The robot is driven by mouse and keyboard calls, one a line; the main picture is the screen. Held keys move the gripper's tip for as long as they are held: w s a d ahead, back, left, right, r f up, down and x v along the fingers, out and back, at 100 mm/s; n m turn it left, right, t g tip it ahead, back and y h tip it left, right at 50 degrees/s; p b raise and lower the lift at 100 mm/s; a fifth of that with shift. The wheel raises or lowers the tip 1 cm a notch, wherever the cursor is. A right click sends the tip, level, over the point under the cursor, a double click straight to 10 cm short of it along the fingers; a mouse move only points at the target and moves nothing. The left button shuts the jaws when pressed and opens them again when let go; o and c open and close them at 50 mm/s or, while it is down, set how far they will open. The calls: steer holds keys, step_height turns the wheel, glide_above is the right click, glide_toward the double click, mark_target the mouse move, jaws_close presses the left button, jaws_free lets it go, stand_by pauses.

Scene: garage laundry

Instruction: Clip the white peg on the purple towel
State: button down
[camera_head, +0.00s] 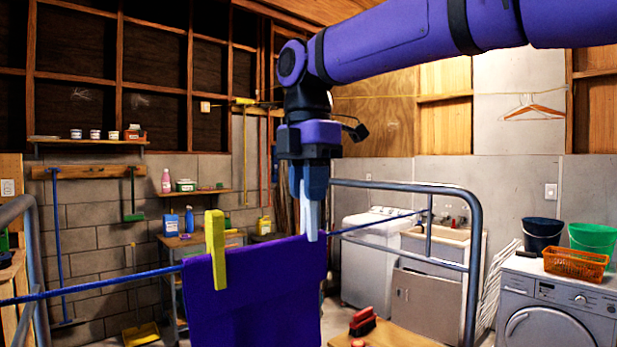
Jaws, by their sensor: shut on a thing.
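The purple towel (265,295) hangs over a blue line. A yellow peg (216,250) stands upright on its top edge at the left. My gripper (311,190) points straight down above the towel's top right corner. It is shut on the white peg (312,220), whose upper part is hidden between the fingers. The white peg is upright, and its lower end overlaps the towel's top edge near the right corner. I cannot tell from this view whether its legs straddle the towel and line.
The blue line (120,284) runs across a grey metal frame (470,250). A red-handled brush (362,321) lies on a wooden surface at the bottom right. A washing machine (560,310) with an orange basket (576,264) stands at the right, and a sink (440,236) behind.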

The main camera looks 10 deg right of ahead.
mark_target(308, 207)
steer(key=shift+f, duration=1.65)
steer(key=c, duration=0.9)
jaws_free()
step_height(308, 207, up, 11)
steer(key=shift+w+f, duration=0.1)
steer(key=s+d+f+m+t, duration=0.2)
steer(key=s+d+f+m, duration=0.25)
steer(key=d+m, duration=0.3)
steer(key=s+d+f+m+t, duration=0.1)
steer(key=s+d+f+m, duration=0.4)
steer(key=d, duration=0.3)
steer(key=s+d+f+m+t, duration=0.1)
steer(key=s+d+f+m, duration=0.3)
steer(key=f+m, duration=0.2)
steer(key=s+d+f+m+t, duration=0.1)
steer(key=s+d+f+m, duration=0.4)
steer(key=f, duration=0.3)
steer(key=shift+f+m, duration=0.4)
steer(key=shift+m, duration=0.25)
